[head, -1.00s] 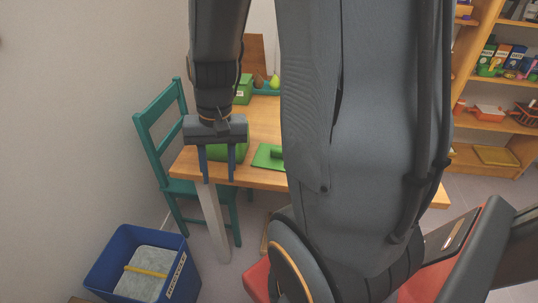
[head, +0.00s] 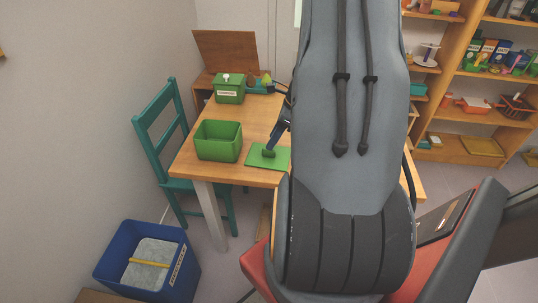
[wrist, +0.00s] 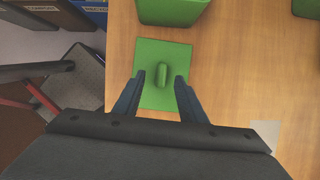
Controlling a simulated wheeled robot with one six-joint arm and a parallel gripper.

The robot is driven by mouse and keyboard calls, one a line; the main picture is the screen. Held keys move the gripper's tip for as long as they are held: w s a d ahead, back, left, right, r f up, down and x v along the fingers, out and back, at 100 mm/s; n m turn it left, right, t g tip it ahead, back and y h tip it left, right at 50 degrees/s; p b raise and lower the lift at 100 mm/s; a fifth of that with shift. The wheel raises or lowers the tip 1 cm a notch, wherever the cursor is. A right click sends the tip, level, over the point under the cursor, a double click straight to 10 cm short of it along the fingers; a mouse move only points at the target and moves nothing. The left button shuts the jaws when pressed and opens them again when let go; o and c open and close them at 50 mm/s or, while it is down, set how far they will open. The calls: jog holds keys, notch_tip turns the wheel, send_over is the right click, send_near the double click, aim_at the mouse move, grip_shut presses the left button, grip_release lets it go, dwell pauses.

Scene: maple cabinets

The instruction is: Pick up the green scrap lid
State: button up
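The green scrap lid (head: 264,158) is a flat green square with a raised handle, lying on the wooden table near its front edge. In the wrist view the lid (wrist: 150,94) lies below my gripper (wrist: 155,84), with its rounded handle (wrist: 162,75) between the two open fingers. The fingers look apart from the handle on both sides. In the head view my gripper (head: 272,146) is at the handle, partly hidden behind my arm. A green open-topped bin (head: 218,142) stands left of the lid; part of it (wrist: 172,10) also shows in the wrist view.
A green labelled box (head: 229,89) and a tray with fruit stand farther back on the table (head: 190,160). A teal chair (head: 158,140) is at the left. A blue bin (head: 148,262) is on the floor. Shelves (head: 485,90) stand at the right.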

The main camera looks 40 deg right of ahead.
aim_at(269, 153)
jog(key=shift+p+x, duration=0.6)
jog(key=shift+x, duration=2.1)
jog(key=shift+w+d, duration=0.15)
jog(key=shift+c, duration=0.5)
grip_shut()
